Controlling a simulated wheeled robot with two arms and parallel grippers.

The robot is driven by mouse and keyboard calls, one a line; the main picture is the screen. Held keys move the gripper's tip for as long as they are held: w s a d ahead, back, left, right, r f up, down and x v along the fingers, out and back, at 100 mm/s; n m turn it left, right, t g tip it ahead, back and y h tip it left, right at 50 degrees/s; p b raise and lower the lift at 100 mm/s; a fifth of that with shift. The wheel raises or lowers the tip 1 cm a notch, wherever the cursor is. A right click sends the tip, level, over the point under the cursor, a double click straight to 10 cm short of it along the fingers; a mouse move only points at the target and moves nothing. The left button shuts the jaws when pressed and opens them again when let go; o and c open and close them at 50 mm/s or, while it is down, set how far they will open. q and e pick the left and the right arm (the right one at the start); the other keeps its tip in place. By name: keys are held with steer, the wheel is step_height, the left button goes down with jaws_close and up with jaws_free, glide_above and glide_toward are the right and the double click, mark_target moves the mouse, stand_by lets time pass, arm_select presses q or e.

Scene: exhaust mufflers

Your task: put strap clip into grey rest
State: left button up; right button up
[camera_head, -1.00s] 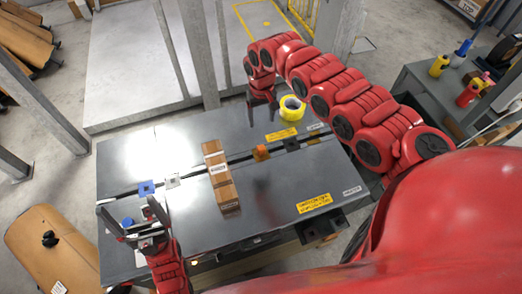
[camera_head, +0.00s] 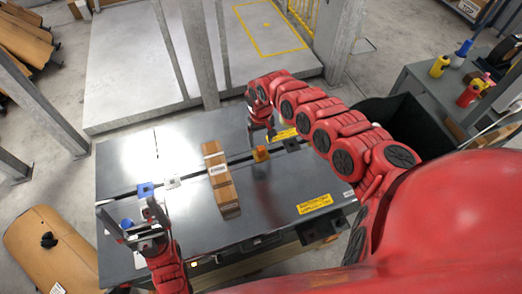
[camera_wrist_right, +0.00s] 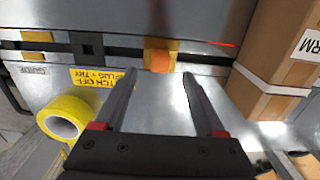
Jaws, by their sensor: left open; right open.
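A black strap-like band runs across the dark table, with small square pieces along it: blue (camera_head: 145,189), grey (camera_head: 172,181), orange (camera_head: 261,154) and black (camera_head: 291,145). I cannot tell for sure which is the strap clip; the grey piece may be the grey rest. In the right wrist view the orange piece (camera_wrist_right: 160,56) lies ahead, between the lines of the spread fingers (camera_wrist_right: 159,80). My left gripper (camera_head: 126,210) is open at the table's left end, around or above a round blue thing (camera_head: 127,223).
A brown box (camera_head: 219,178) lies across the band between the grey and orange pieces, and shows right of my right gripper in the wrist view (camera_wrist_right: 275,70). A yellow tape roll (camera_wrist_right: 63,117) lies left of that gripper.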

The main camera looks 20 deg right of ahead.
mark_target(261, 148)
steer(key=shift+f, duration=0.15)
step_height(261, 148, down, 5)
steer(key=shift+s+a+r, duration=0.1)
steer(key=shift+f, duration=0.2)
stand_by(0.3)
jaws_close()
stand_by(0.4)
